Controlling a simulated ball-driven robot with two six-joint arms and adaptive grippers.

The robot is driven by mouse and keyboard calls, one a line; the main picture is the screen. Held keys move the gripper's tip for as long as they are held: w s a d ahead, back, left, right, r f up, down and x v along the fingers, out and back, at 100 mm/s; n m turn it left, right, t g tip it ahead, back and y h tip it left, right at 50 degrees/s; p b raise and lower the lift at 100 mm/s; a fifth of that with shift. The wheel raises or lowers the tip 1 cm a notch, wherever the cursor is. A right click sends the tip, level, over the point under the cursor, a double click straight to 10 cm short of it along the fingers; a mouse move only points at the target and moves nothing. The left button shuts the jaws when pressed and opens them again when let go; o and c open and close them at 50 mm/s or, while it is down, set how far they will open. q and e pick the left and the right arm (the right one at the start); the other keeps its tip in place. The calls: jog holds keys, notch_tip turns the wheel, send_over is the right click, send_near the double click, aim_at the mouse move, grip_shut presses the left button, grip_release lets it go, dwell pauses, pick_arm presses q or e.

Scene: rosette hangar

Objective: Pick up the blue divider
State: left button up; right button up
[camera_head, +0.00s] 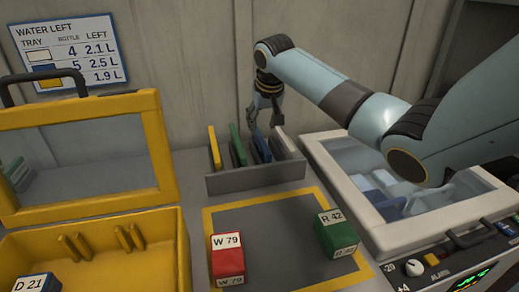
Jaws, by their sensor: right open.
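The blue divider (262,147) stands in a grey rack (258,179) at the back of the bench, between a green divider (238,146) and a white divider (285,143). A yellow divider (214,147) stands at the rack's left end. My right gripper (264,119) points down just above and behind the blue divider, open and empty. I cannot tell whether a fingertip touches a divider. My left gripper is out of view.
A red block (227,258) and a green block (336,233) sit on a yellow-bordered mat (270,222). A white clear-lidded box (345,188) is at right.

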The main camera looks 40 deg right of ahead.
aim_at(260, 136)
jog(key=x, duration=0.6)
jog(key=shift+w+f, duration=0.2)
jog(key=shift+w, duration=0.05)
jog(key=shift+a, duration=0.1)
jog(key=shift+c, duration=0.4)
grip_shut()
